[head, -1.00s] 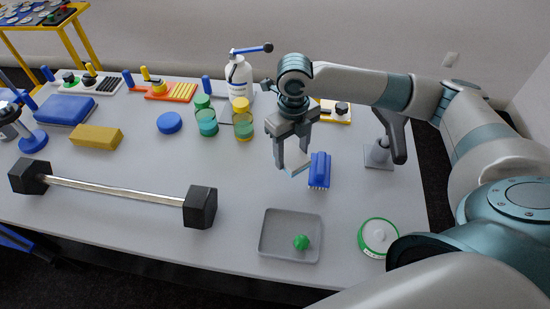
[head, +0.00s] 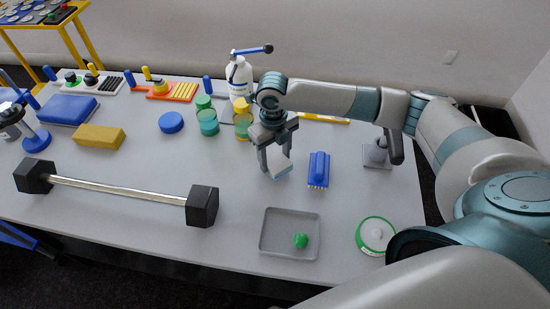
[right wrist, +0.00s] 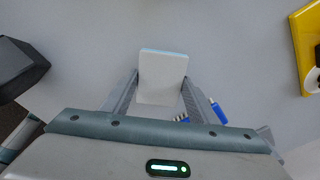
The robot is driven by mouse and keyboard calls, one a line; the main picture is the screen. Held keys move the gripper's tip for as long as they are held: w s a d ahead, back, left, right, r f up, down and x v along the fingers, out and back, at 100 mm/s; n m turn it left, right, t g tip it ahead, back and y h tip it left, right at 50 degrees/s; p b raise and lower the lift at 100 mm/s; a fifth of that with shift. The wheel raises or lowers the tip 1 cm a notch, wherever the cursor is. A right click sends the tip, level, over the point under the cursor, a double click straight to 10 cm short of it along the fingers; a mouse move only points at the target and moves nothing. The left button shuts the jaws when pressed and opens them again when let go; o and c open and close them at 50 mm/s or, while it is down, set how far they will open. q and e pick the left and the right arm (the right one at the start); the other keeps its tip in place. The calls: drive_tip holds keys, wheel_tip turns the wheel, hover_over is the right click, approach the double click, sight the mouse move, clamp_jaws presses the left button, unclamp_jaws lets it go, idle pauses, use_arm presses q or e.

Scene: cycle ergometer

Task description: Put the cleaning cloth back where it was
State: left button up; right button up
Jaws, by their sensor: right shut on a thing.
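My right gripper (head: 277,168) is above the grey table, left of the blue brush. It is shut on a small white block-like piece with a pale blue edge, which I take to be the cleaning cloth (head: 281,162). In the right wrist view the cloth (right wrist: 163,80) stands out between the two fingers of the right gripper (right wrist: 160,88). The gripper hides part of it in the head view. I cannot tell whether its lower edge touches the table. My left gripper is not in view.
The blue brush (head: 318,169) lies close on the right. A grey tray (head: 265,240) with a green piece, a green-rimmed round dish (head: 376,234) and a dumbbell (head: 120,190) are nearer the front. Cups (head: 208,122) and a white bottle (head: 239,76) stand behind. The table centre is clear.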

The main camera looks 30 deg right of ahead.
sight(274, 159)
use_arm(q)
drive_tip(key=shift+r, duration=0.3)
use_arm(e)
drive_tip(key=shift+f, duration=0.8)
drive_tip(key=shift+f, duration=0.2)
drive_tip(key=o, duration=0.9)
drive_tip(key=shift+o, duration=0.2)
drive_tip(key=shift+r, duration=0.1)
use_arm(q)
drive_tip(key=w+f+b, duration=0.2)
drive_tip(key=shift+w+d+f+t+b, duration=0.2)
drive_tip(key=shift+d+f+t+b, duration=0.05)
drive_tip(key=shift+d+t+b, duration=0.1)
use_arm(e)
wheel_tip(274, 159, up, 12)
drive_tip(key=shift+w, duration=0.2)
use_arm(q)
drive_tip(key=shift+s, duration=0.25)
use_arm(e)
drive_tip(key=shift+r, duration=0.1)
